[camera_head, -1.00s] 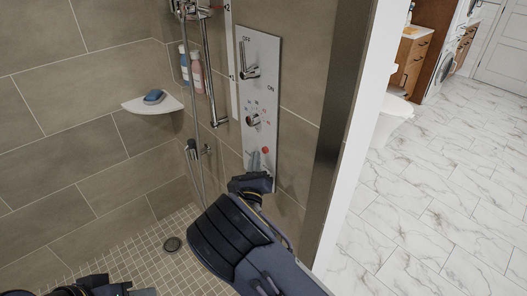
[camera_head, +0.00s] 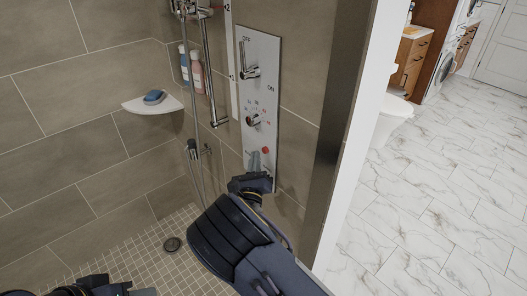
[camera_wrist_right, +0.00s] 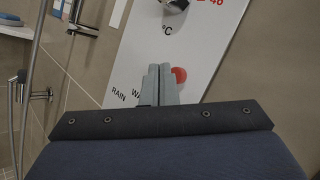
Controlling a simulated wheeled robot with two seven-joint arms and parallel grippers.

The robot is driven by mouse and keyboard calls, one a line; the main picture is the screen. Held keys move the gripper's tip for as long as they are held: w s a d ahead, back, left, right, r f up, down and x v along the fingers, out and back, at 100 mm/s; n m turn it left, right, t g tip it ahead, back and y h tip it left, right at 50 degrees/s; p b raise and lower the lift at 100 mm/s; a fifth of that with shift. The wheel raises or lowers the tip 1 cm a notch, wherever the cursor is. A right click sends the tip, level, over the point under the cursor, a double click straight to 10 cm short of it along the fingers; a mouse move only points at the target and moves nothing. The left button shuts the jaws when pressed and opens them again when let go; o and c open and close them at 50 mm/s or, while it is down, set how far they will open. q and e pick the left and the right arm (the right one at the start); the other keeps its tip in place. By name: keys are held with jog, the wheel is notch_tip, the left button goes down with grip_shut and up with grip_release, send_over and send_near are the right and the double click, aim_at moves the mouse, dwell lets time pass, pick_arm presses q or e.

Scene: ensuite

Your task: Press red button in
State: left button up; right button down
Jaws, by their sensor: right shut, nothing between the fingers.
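The red button (camera_head: 265,150) is a small round knob low on the white shower control panel (camera_head: 262,50). It also shows in the right wrist view (camera_wrist_right: 180,74), just right of the fingertips and partly behind them. My right gripper (camera_head: 254,160) is shut and empty, its fingers pointing at the panel just below and left of the button. In the right wrist view the shut fingers (camera_wrist_right: 158,82) overlap the button's left edge; I cannot tell whether they touch it. Part of my left arm (camera_head: 90,288) shows at the bottom left; its fingers are not clear.
Above the button are a dial (camera_head: 253,120) and an ON/OFF lever (camera_head: 249,72). A shower rail (camera_head: 209,70) and hose hang left of the panel. A corner shelf (camera_head: 153,106) holds a blue soap (camera_head: 154,96). A dark door frame (camera_head: 335,120) stands close on the right.

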jog(key=shift+w+d, duration=0.1)
jog(key=shift+d, duration=0.1)
jog(key=shift+w+d, duration=0.15)
jog(key=shift+w+d, duration=0.25)
jog(key=shift+d, duration=0.1)
dwell(1.0)
jog(key=shift+a, duration=0.1)
jog(key=shift+s+a, duration=0.5)
jog(key=shift+a, duration=0.1)
jog(key=shift+a, duration=0.1)
jog(key=s+a, duration=0.1)
jog(key=a, duration=0.1)
jog(key=s+a, duration=0.2)
dwell(0.4)
dwell(0.4)
